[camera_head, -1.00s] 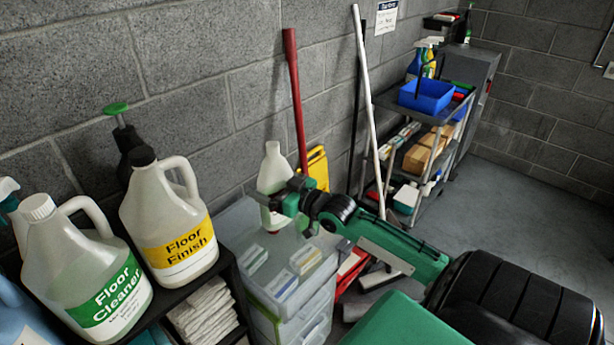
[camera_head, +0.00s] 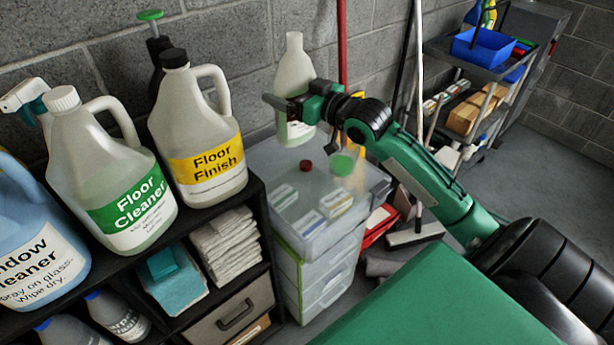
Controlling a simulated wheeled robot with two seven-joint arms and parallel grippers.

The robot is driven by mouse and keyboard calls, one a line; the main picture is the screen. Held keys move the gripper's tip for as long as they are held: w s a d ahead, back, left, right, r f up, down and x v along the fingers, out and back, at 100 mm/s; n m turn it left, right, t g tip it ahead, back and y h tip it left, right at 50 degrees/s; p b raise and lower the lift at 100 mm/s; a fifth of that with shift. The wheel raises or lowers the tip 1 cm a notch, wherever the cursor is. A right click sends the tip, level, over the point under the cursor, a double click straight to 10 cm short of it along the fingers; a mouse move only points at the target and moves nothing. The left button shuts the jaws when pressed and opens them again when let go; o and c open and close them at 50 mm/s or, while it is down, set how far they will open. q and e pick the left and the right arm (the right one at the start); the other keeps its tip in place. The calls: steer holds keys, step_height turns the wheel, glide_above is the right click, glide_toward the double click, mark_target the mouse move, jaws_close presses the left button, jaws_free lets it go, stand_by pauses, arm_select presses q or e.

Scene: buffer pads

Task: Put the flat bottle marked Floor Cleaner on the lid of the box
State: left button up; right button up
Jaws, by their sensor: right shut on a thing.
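My right gripper (camera_head: 288,104) is shut on a pale, whitish bottle (camera_head: 294,68) and holds it upright by its middle. The bottle's label is mostly hidden by the gripper and cannot be read. The box is a clear drawer unit (camera_head: 333,262), and its translucent lid (camera_head: 262,166) lies below the held bottle. The bottle's base appears above the back part of the lid, apart from it. A jug marked Floor Cleaner (camera_head: 125,195), with a green label and white cap, stands on the black shelf at left. My left gripper is not in view.
A jug marked Floor Finish (camera_head: 207,140) stands beside the Floor Cleaner jug. A small red cap-like thing (camera_head: 305,165) and a green round thing (camera_head: 343,163) show at the lid. Mop handles lean behind my right arm. A cart with a blue bin (camera_head: 480,50) stands back right.

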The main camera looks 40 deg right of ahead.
steer(key=shift+s+a+r+b, duration=0.3)
steer(key=shift+a+r+b, duration=0.15)
steer(key=shift+r+b, duration=0.15)
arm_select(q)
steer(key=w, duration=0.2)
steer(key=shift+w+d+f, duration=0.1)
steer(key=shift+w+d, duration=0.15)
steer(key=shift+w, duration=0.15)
arm_select(e)
step_height(320, 180, down, 20)
steer(key=shift+r, duration=0.25)
steer(key=shift+f, duration=0.2)
steer(key=o, duration=1.5)
steer(key=shift+s, duration=0.1)
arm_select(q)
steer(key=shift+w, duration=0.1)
arm_select(e)
steer(key=shift+r, duration=0.1)
